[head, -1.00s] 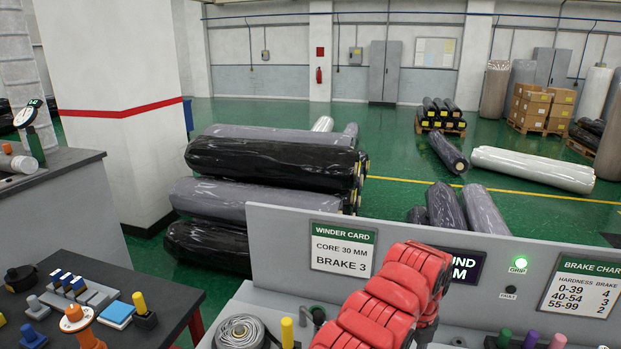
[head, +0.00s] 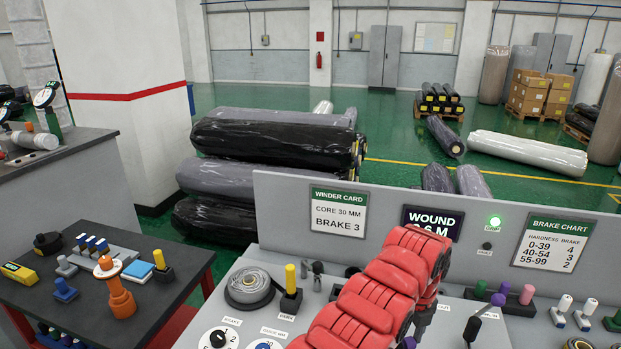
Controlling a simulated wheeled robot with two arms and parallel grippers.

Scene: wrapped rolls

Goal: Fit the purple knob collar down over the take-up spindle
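My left arm's red links cross the bottom centre of the head view. Its grey gripper (head: 424,318) points down over the grey bench, partly behind the links. Its fingertips are hidden, so I cannot tell whether it is open or shut. A small purple shape (head: 409,343) shows at the bottom edge beside the arm; it is too cut off to identify. A purple knob (head: 497,299) shows between a green and a pink one on a dark holder, right of the gripper. I cannot make out the take-up spindle. My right gripper is not in view.
A slanted dark-tipped rod (head: 472,327) stands right of the gripper. A grey upright panel (head: 380,225) with signs backs the bench. A coiled grey roll (head: 249,286) and a yellow knob (head: 290,274) are left of the arm. A dark side table (head: 180,300) holds several small parts.

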